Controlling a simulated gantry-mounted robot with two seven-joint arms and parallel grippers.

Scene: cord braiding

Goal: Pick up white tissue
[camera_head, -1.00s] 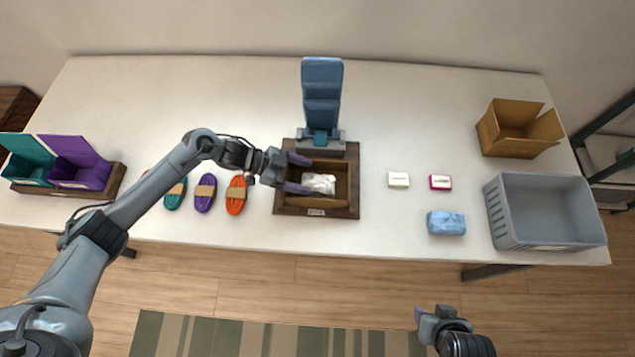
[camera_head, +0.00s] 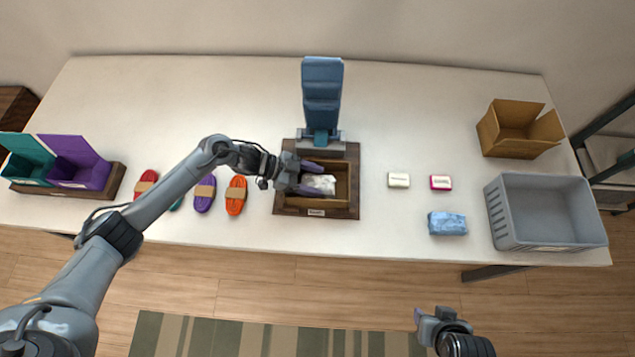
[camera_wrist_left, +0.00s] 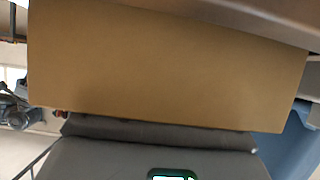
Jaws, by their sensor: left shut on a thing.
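The white tissue (camera_head: 324,184) lies crumpled inside the open wooden box (camera_head: 287,211) at the middle of the table. My left gripper (camera_head: 315,180) reaches into the box from the left, its purple fingers on either side of the tissue, shut on it. The tissue is still low in the box, and the fingers hide part of it. The left wrist view shows a broad tan surface and grey gripper housing; the tissue does not show there. My right gripper (camera_head: 428,318) is in front of the table, away from the box; its jaws are unclear.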

